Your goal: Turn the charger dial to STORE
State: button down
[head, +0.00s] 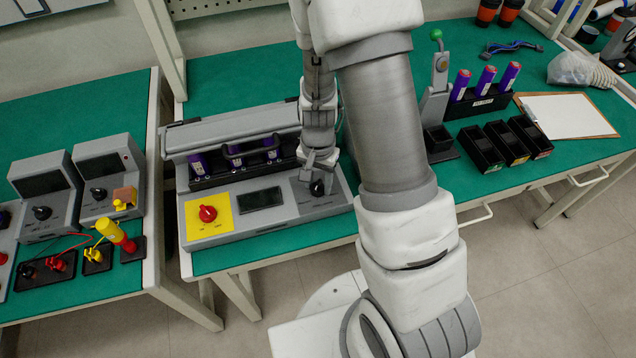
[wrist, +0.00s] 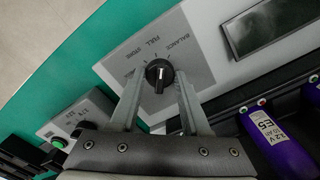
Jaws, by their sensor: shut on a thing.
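The charger (head: 275,215) is a grey unit on the green bench, with a small dark screen on its front panel. Its black dial (head: 317,188) is at the panel's right end.
A red knob on a yellow plate (head: 208,213) is at the charger's left. Purple cells (head: 235,155) stand in its bay behind the panel. A lever tool (head: 438,100), black bins (head: 505,145) and a clipboard (head: 567,115) are to the right. Bench space by the clipboard is partly clear.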

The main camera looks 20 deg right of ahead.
aim_at(318, 184)
jog(key=n+b, duration=0.1)
jog(key=n, duration=0.4)
jog(key=shift+n, duration=0.3)
jog(key=n+b, duration=0.1)
jog(key=n, duration=0.4)
jog(key=shift+n, duration=0.3)
jog(key=shift+c, duration=1.9)
grip_release()
jog(key=shift+r, duration=0.1)
notch_tip(318, 184, up, 17)
jog(key=p, duration=0.3)
jog(key=shift+r, duration=0.15)
